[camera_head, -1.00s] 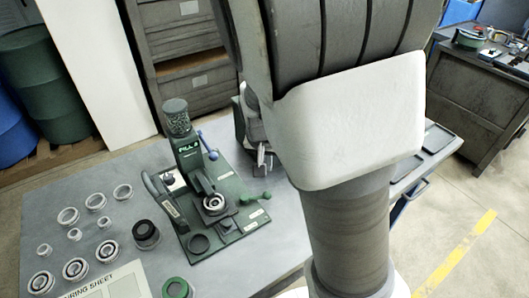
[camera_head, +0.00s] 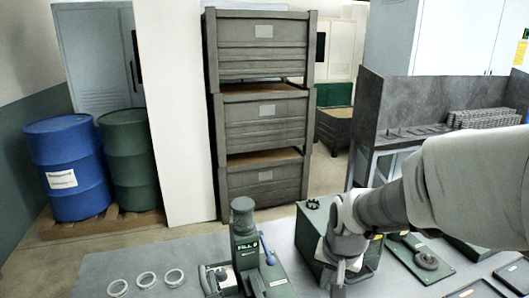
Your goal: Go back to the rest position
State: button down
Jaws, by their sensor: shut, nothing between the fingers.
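My gripper (camera_head: 338,281) is at the lower middle right, at the end of my pale arm, which reaches in from the right edge. It points down in front of a dark green box-shaped machine (camera_head: 312,235) and hides part of it. The gripper is shut with nothing held. The green grinder (camera_head: 245,247) with its column and blue-tipped lever stands on the grey table to the left, apart from my gripper.
Several pale rings (camera_head: 146,280) lie on the table (camera_head: 100,268) at left. Behind stand stacked grey crates (camera_head: 263,140), a white panel (camera_head: 172,110), a blue barrel (camera_head: 68,168) and a green barrel (camera_head: 130,160).

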jog(key=s+r+n+t, duration=0.2)
jog(key=s+r+n, duration=0.2)
jog(key=s+r, duration=0.8)
jog(key=shift+s, duration=1.15)
jog(key=shift+w+d+r, duration=0.1)
jog(key=shift+w, duration=0.05)
